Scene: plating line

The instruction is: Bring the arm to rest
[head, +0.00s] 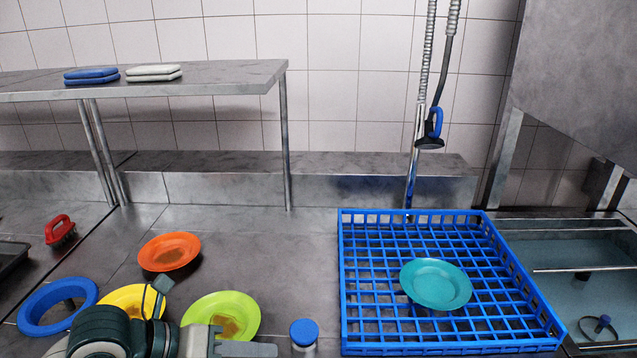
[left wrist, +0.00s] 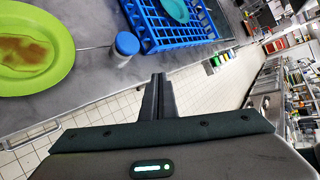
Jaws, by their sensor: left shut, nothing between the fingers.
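My left gripper (head: 248,349) comes in low at the left of the head view, in front of the lime green plate. Its fingers are shut and empty. In the left wrist view the closed fingers (left wrist: 157,97) point toward the counter edge, with the floor behind them. My right gripper is in neither view.
The counter holds an orange plate (head: 169,251), a yellow plate (head: 126,298), a lime plate (head: 222,312) with a brown stain, a blue ring (head: 38,322) and a blue-capped jar (head: 304,334). A blue rack (head: 353,277) holds a teal plate (head: 436,284). A sink (head: 577,252) lies right.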

